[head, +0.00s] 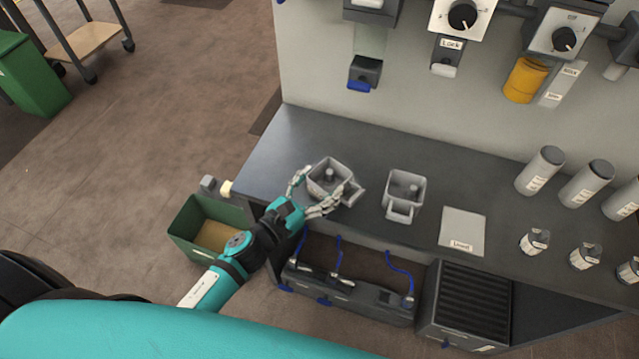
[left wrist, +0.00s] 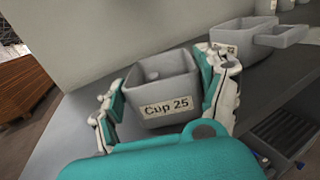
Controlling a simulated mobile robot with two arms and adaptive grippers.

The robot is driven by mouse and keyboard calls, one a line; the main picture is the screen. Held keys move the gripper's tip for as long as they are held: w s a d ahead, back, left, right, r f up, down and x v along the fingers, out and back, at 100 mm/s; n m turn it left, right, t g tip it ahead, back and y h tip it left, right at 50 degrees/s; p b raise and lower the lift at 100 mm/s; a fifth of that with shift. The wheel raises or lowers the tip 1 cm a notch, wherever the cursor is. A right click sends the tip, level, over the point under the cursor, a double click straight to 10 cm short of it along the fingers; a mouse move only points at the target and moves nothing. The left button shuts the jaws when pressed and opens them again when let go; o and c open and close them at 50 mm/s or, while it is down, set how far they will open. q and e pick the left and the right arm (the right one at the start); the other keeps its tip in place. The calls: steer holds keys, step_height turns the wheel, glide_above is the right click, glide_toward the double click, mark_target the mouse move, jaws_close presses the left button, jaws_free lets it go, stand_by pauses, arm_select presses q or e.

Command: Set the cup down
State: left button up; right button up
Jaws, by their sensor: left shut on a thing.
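A grey square cup (head: 327,181) with a side handle is at the left part of the dark worktop (head: 310,130). In the left wrist view the cup (left wrist: 160,95) has a label reading "Cup 25". My left gripper (head: 322,188) is shut on it, with one finger on each side. I cannot tell whether the cup's base touches the worktop. A second grey cup (head: 406,186) with a handle stands to the right, apart from the held one. It also shows in the left wrist view (left wrist: 240,38). My right gripper is not in view.
A light labelled plate (head: 461,230) lies right of the second cup. Several grey cylinders (head: 540,170) and small labelled jars (head: 534,241) stand farther right. A green bin (head: 208,230) is below the worktop's left end. Dispensers with knobs (head: 462,16) hang on the back panel.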

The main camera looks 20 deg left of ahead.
arm_select(q)
steer(key=o, duration=1.3)
steer(key=shift+r+p, duration=0.2)
steer(key=shift+p, duration=0.1)
steer(key=b+v, duration=0.3)
steer(key=v, duration=0.9)
